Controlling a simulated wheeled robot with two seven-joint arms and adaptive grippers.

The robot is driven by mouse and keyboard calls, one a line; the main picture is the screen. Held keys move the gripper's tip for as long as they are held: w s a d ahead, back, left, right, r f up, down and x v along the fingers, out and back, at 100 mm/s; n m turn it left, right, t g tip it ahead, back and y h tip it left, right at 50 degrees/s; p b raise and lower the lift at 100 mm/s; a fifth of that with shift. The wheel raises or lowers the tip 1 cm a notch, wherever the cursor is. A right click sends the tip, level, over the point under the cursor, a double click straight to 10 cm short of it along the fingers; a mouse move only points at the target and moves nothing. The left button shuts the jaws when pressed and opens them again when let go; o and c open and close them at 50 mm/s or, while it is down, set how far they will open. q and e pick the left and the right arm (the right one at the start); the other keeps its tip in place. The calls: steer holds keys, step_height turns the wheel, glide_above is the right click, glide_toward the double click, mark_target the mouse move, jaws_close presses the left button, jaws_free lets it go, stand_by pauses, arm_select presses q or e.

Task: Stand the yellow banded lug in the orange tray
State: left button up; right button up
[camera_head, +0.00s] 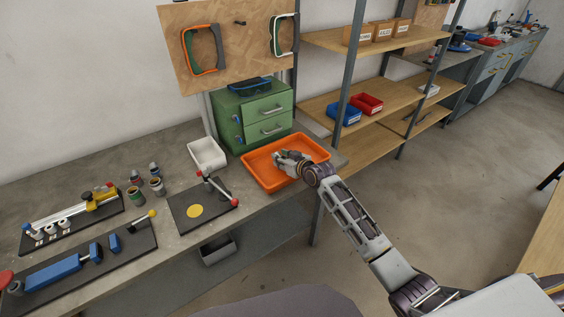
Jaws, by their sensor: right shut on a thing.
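The orange tray (262,181) lies on the bench in front of the green drawer cabinet. My right gripper (281,157) is over the inside of the tray, with its arm coming in from the lower right. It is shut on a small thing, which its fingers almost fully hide. I take this to be the yellow banded lug, but its band cannot be made out. I cannot tell whether it touches the tray floor. Several small pale lugs (51,229) stand in a row on a dark jig plate at the left. My left gripper is not in view.
Several small pots (136,196) and a blue clamp fixture (55,273) are farther left. A shelf post rises at the right.

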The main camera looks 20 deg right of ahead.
steer(key=shift+f, duration=0.6)
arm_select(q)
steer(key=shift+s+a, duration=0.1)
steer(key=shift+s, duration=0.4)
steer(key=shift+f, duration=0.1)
arm_select(e)
steer(key=shift+f, duration=0.15)
steer(key=o, duration=1)
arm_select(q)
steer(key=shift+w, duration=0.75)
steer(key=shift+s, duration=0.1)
arm_select(e)
steer(key=shift+r, duration=0.2)
